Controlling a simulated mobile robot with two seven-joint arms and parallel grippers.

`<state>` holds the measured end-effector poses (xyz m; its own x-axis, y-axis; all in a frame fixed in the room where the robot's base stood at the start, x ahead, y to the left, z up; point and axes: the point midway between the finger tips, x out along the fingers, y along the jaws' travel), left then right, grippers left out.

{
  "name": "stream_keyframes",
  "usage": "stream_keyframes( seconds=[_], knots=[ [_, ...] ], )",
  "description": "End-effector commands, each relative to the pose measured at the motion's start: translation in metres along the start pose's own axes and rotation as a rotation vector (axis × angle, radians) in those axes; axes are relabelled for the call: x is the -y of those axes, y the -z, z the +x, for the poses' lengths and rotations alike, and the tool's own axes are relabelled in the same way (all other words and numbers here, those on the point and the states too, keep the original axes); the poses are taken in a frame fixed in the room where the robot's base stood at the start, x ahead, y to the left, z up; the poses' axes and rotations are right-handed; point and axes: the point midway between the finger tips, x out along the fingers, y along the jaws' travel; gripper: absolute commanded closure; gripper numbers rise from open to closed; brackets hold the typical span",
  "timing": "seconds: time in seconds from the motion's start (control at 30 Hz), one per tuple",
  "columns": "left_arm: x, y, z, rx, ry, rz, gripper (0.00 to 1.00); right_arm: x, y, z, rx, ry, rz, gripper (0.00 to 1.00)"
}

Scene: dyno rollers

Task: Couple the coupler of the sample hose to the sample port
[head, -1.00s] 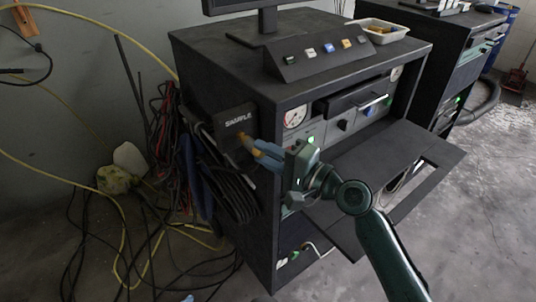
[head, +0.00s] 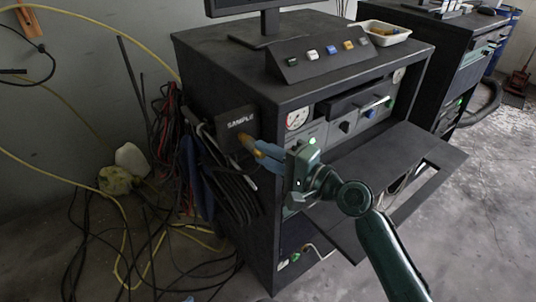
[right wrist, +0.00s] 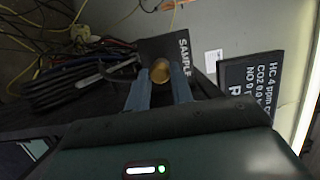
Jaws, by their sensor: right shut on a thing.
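The dark SAMPLE plate (head: 240,119) is on the left side of the black cabinet. My right gripper (head: 262,152) is beside it, its blue fingers shut on a brass-coloured coupler (head: 245,141). In the right wrist view the round coupler (right wrist: 160,71) sits between the fingertips, in front of the SAMPLE plate (right wrist: 184,48). The port is hidden behind the coupler, and I cannot tell whether they touch. Black hose (head: 236,190) hangs in coils below the plate. A small blue tip at the bottom edge of the head view may be my left gripper (head: 188,299).
The cabinet (head: 215,50) carries a button console (head: 318,66) and a white tray (head: 385,33). An open front flap (head: 400,165) lies beneath my right arm. Red and black cables hang at the cabinet's left. Yellow hose and black cables lie on the floor.

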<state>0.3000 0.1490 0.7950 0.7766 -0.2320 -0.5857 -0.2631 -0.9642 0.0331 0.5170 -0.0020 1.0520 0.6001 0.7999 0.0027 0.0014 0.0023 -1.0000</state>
Motion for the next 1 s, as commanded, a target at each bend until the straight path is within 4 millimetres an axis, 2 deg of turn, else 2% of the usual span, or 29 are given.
stream_keyframes(
  seconds=[0.8, 0.83, 1.0],
  knots=[
    [-0.001, -0.002, 0.001, 0.0, -0.001, 0.0, 0.52, 0.0, 0.003, 0.011, 0.0, 0.001, 0.0, 1.0],
    [-0.001, -0.001, 0.001, 0.0, -0.001, -0.001, 0.52, 0.0, 0.003, 0.011, 0.0, 0.001, 0.0, 0.76],
    [-0.001, -0.001, 0.001, -0.001, -0.001, -0.005, 0.52, 0.0, 0.003, 0.011, 0.0, 0.001, 0.0, 0.62]
  ],
)
